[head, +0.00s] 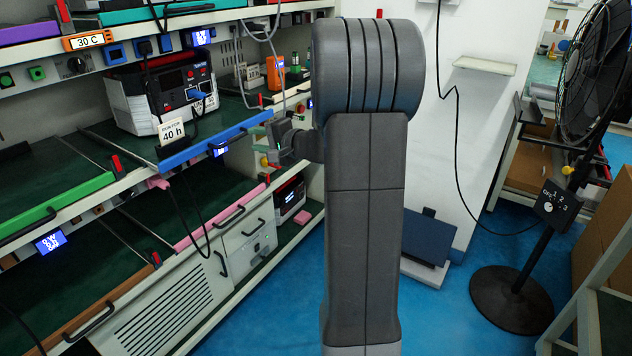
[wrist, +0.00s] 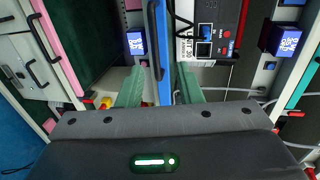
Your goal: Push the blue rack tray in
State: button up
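The blue rack tray (head: 215,143) is on the middle shelf level, with a long blue front edge and a black handle. In the wrist view its blue edge (wrist: 164,75) runs upright, with the black handle (wrist: 153,40) beside it. My gripper (head: 264,146) is at the right end of this front edge in the head view. In the wrist view my gripper (wrist: 160,88) is open; its two green fingers lie on either side of the blue edge, with gaps between. I cannot tell whether anything touches. How far the tray stands out is hard to judge.
A green-edged tray (head: 60,205) is to the left, a pink-edged tray (head: 220,217) below. A black cable hangs in front. A fan (head: 515,290) stands right; blue floor (head: 450,325) lies between.

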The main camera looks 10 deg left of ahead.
aim_at(226, 137)
jog(key=x, duration=1.3)
jog(key=f+p+v, duration=0.2)
jog(key=p+v, duration=0.2)
jog(key=v, duration=0.9)
jog(key=d+f+p+v, duration=0.1)
jog(key=f+p+v, duration=0.2)
jog(key=v, duration=1.1)
jog(key=shift+f+p, duration=0.15)
jog(key=shift+p, duration=1)
jog(key=shift+s+d, duration=0.1)
